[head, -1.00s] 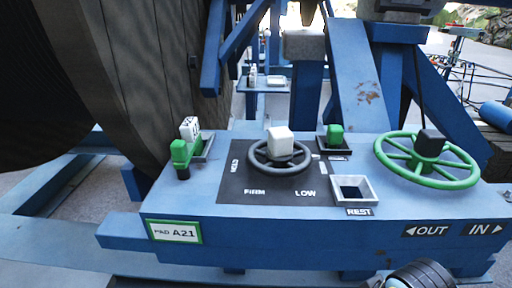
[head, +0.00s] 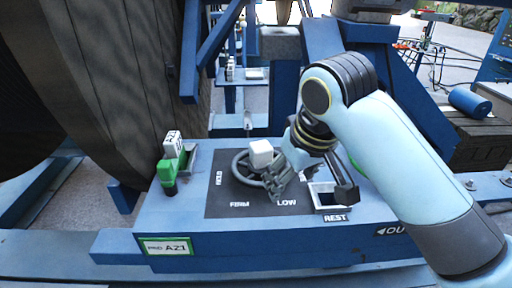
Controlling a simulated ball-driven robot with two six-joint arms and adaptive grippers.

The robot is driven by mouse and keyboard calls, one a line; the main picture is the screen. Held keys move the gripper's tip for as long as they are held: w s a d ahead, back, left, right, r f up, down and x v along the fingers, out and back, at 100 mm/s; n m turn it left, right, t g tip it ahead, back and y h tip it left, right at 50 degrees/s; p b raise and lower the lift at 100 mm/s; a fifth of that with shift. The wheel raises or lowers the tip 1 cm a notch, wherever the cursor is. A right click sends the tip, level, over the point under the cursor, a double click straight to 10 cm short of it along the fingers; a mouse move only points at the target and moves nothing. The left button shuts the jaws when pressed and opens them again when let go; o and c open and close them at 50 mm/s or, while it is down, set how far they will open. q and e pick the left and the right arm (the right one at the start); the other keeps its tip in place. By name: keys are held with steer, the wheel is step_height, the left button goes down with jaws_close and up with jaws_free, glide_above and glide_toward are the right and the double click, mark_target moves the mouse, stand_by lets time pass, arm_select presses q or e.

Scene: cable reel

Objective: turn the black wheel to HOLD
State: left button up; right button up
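The black wheel (head: 240,165) lies flat on a dark panel marked HOLD, FIRM and LOW. A white block (head: 261,148) sits at its hub. HOLD (head: 219,178) is printed on the left of the panel, FIRM at the front and LOW at the front right. My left gripper is not in view.
The REST socket (head: 323,200) is at the panel's right. My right arm hides most of the green wheel (head: 356,162). A large reel (head: 130,90) rises at the left.

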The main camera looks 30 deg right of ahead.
steer(key=m, duration=0.1)
glide_toward(261, 146)
steer(key=f, duration=0.1)
steer(key=p+x, duration=0.1)
steer(key=x, duration=1)
steer(key=shift+w+d+r+p, duration=0.1)
steer(key=shift+w+p, duration=0.15)
steer(key=shift+p, duration=0.15)
steer(key=shift+c, duration=0.2)
jaws_close()
